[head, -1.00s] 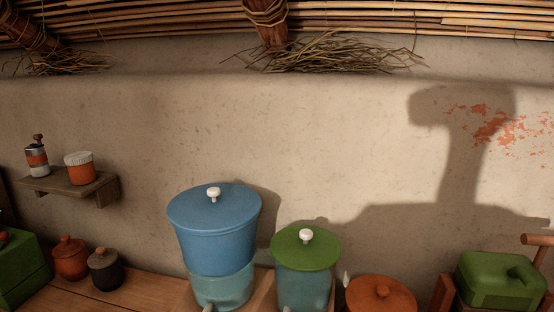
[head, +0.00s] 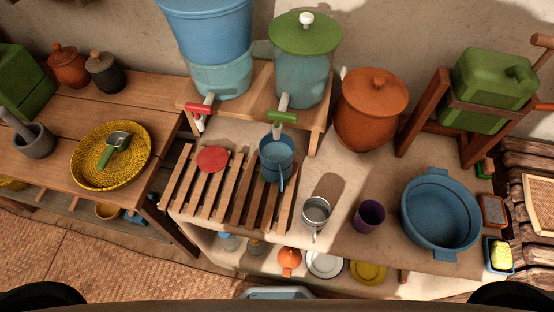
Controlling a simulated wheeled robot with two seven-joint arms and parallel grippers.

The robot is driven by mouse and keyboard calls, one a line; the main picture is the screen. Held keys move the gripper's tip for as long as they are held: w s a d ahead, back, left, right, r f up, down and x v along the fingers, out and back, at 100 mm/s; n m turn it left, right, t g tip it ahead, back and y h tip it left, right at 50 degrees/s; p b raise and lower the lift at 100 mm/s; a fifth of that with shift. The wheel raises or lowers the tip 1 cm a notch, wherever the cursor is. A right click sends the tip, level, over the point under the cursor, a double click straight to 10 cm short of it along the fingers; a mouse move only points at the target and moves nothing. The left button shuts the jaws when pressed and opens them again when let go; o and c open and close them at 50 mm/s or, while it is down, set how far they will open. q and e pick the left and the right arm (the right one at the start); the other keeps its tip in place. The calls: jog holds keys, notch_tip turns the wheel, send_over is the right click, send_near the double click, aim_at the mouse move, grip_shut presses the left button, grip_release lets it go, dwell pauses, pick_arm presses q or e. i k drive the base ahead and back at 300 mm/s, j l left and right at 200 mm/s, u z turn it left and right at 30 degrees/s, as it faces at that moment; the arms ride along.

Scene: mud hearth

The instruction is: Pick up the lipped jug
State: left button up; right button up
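A blue jug (head: 274,149) with a handle on its near side stands upright on the wooden slatted rack (head: 185,194), under the green-handled tap (head: 283,116). It looks most like the lipped jug, but I cannot make out its lip clearly. A small metal mug (head: 316,211) with a handle stands to the right of the rack. Neither of my grippers shows; only dark rounded parts, probably mine, show at the bottom corners.
A red disc (head: 212,159) lies on the rack. A purple cup (head: 369,217), a blue basin (head: 436,216) and an orange lidded pot (head: 371,108) stand to the right. Two dispensers with taps, blue (head: 220,78) and green-lidded (head: 302,76), stand behind. A yellow basket (head: 86,166) is left.

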aim_at(276, 158)
jog(key=z, duration=1.1)
jog(key=l+u, duration=0.35)
jog(key=k+l+u, duration=0.15)
jog(key=l+u, duration=0.2)
jog(key=l, duration=0.15)
